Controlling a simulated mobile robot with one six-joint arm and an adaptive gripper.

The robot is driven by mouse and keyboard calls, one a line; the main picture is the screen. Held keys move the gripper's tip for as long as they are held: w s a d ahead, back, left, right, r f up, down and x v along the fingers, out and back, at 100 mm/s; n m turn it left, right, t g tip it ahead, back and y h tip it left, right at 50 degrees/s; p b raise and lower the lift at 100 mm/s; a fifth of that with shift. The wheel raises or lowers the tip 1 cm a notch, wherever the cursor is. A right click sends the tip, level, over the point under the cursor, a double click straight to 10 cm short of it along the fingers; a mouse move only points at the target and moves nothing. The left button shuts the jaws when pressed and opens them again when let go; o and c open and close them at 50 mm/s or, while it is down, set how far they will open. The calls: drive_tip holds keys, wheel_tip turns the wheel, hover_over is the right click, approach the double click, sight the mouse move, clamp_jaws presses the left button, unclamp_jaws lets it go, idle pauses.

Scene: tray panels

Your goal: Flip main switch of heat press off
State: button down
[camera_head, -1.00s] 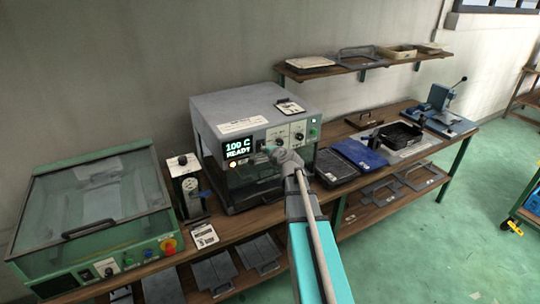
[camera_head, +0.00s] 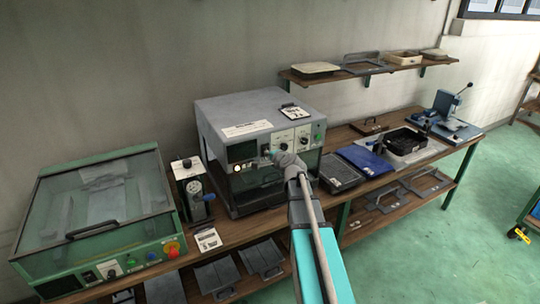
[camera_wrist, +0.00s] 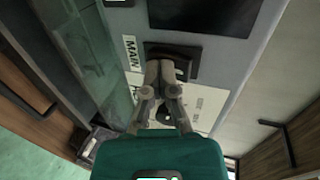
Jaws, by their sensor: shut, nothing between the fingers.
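The heat press (camera_head: 235,110) is a grey box on the bench, with controls across its upper front. Its display (camera_head: 241,151) is dark. My gripper (camera_head: 268,152) is at the front panel and partly hides it. In the wrist view, my gripper (camera_wrist: 161,66) is shut and empty, with its fingertips at the dark main switch (camera_wrist: 178,50) and overlapping it. The word MAIN shows on a white label (camera_wrist: 131,54) beside the switch. The fingers cover part of the switch, and I cannot tell which way its rocker is tilted.
A green machine with a clear lid (camera_head: 95,200) stands on the left. A small device with a dial (camera_head: 192,190) stands between it and the press. Trays (camera_head: 365,160) and a blue lever press (camera_head: 450,115) lie to the right. A wall shelf (camera_head: 350,75) is above the bench.

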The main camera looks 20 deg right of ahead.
drive_tip(key=shift+w+r, duration=0.15)
drive_tip(key=shift+w, duration=0.1)
drive_tip(key=shift+w+r+p, duration=0.15)
drive_tip(key=shift+r+p, duration=0.5)
drive_tip(key=shift+p, duration=0.1)
drive_tip(key=shift+s, duration=0.2)
drive_tip(key=shift+s, duration=0.2)
drive_tip(key=p+v, duration=0.4)
drive_tip(key=v, duration=0.9)
drive_tip(key=shift+s, duration=0.25)
drive_tip(key=shift+s+d+f+b, duration=0.2)
drive_tip(key=shift+s+f+b, duration=0.15)
drive_tip(key=shift+f, duration=0.2)
